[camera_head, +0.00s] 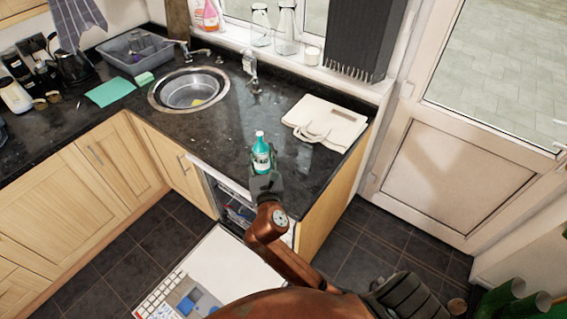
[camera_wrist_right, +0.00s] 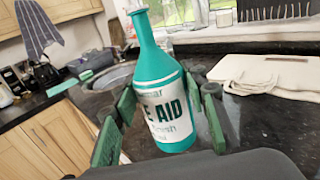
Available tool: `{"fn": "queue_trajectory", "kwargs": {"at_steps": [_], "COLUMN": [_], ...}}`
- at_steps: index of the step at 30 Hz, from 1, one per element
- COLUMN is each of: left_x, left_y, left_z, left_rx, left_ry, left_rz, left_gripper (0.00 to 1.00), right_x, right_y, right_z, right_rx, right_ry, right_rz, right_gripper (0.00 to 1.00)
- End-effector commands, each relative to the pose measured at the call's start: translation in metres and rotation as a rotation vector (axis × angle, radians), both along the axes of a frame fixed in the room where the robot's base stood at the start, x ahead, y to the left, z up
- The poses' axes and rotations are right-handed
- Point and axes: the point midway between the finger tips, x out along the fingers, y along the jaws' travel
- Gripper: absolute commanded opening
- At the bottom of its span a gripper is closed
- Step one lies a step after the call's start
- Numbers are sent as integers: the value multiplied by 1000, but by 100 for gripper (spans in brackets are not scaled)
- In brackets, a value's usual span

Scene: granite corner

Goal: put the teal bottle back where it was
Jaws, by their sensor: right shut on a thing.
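The teal bottle (camera_head: 261,146) has a narrow neck and a white label. It stands about upright at the front edge of the dark granite counter (camera_head: 222,135). My right gripper (camera_head: 264,168) reaches in from the front and is shut on it. In the right wrist view the bottle (camera_wrist_right: 168,85) leans slightly, between the green-padded fingers of the gripper (camera_wrist_right: 160,120). Its base is partly hidden, so I cannot tell whether it touches the counter. My left gripper is not in view.
A cream bag (camera_head: 326,124) lies on the counter right of the bottle. A round sink (camera_head: 153,97) with a tap is behind to the left. A green cloth (camera_head: 110,91) and grey basin (camera_head: 112,50) lie farther left. The counter between sink and bottle is mostly clear.

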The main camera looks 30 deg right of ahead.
Motion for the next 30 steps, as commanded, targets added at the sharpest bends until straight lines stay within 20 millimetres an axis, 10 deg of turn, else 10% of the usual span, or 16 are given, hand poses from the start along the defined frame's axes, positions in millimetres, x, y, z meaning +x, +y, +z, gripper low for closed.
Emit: {"fn": "queue_trajectory", "kwargs": {"at_steps": [12, 30], "left_x": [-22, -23], "left_y": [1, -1], "left_z": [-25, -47], "left_rx": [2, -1], "left_ry": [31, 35], "left_rz": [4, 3], "left_gripper": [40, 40], "right_x": [15, 19], "right_y": [-77, -95], "right_z": [-61, -112], "right_rx": [1, 2], "right_ry": [0, -3], "right_rz": [1, 3], "right_gripper": [7, 7]}}
